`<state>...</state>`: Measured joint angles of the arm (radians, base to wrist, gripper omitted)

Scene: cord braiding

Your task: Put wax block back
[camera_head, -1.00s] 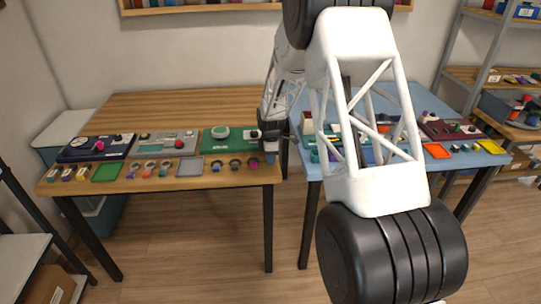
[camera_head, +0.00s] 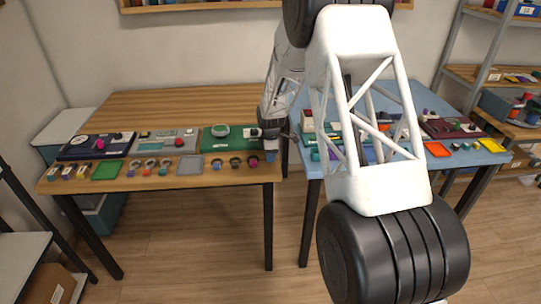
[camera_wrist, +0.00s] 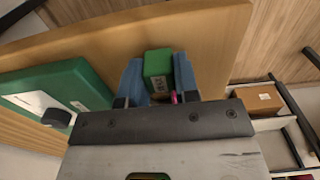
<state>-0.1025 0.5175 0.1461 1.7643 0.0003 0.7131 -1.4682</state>
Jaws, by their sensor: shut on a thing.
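In the wrist view, a green block (camera_wrist: 158,66) with dark lettering sits between the two blue fingers of my gripper (camera_wrist: 157,75). The fingers press on its sides, so my gripper is shut on it. I take it for the wax block, but I cannot read the lettering. In the head view, my gripper's end is near the right front corner of the wooden table (camera_head: 230,177); the block cannot be made out there. A pink bit shows beside the right finger in the wrist view.
A green board (camera_head: 235,139) with a black knob lies on the wooden table, beside my gripper. Several small coloured rings and a grey tray (camera_head: 190,165) lie along the front edge. A blue table (camera_head: 435,105) stands to the right, beyond a narrow gap.

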